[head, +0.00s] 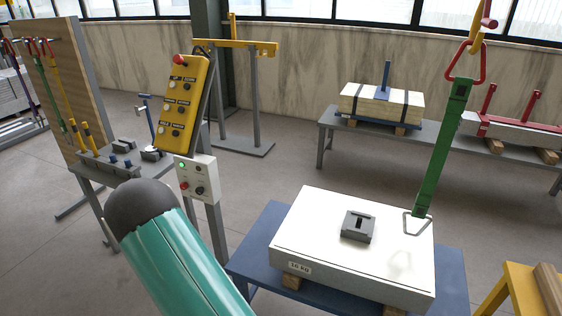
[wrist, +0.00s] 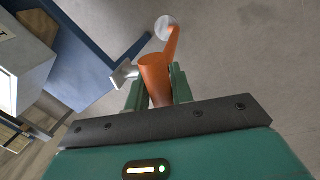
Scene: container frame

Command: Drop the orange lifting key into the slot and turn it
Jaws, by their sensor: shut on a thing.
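My gripper (wrist: 157,87) shows in the wrist view with its green fingers shut on the orange lifting key (wrist: 153,72). The key's orange shaft extends away from the fingers, with a pale round piece at its far end. In the head view the dark slot block (head: 357,226) sits on top of a white weight (head: 310,225) marked 10 kg, its slot facing up. The key and gripper are not visible in the head view. In the wrist view the key is over floor, beside the blue table (wrist: 95,50), apart from the slot.
The weight rests on wooden blocks on a blue table (head: 262,232). A green sling (head: 440,150) hangs from a red hook link to a metal ring at the weight's right side. A yellow control box (head: 183,105) stands on a post at left. A yellow stand (head: 515,290) is front right.

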